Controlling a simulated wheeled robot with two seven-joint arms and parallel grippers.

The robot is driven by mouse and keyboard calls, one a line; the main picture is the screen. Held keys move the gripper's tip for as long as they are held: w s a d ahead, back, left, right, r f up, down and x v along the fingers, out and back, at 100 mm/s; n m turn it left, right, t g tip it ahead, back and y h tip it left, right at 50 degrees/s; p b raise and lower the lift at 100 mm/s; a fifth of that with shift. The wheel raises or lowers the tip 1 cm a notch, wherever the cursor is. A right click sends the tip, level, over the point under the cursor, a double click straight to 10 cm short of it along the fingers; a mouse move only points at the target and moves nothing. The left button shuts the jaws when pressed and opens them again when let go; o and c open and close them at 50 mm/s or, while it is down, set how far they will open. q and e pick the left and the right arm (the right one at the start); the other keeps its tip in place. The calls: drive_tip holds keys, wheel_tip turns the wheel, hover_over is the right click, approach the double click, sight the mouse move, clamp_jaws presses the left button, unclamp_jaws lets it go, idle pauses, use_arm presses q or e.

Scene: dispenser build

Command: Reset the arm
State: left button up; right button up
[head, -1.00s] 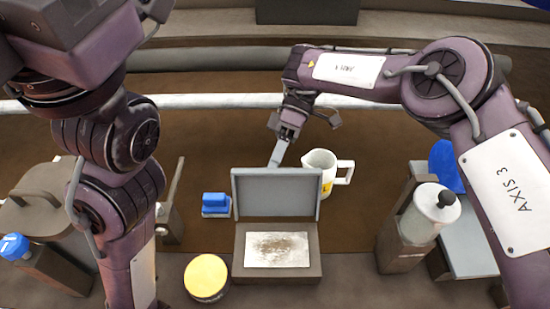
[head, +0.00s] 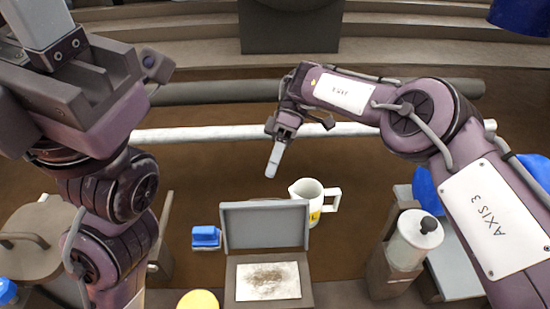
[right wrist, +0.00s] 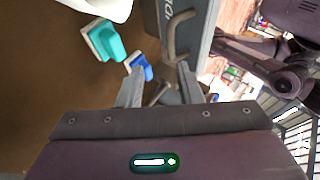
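My right gripper (head: 272,174) hangs in the air beyond the open box (head: 266,228), its fingers pointing down. In the right wrist view its two fingers (right wrist: 160,88) are apart with nothing held between them. My left gripper (head: 55,35) is large and close to the camera at the top left of the head view. Its fingertips are cut off or overlap, so its opening cannot be told. Both arms are raised above the work surface.
A white jug (head: 314,197) stands right of the box's raised lid, and a blue block (head: 206,236) stands left. A yellow-topped jar (head: 198,300) is at the bottom edge. A lidded canister (head: 414,241) stands right. Brown surface behind the box is clear.

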drive_tip(key=shift+w+d+r, duration=0.25)
drive_tip(key=shift+w+r, duration=0.1)
idle(0.3)
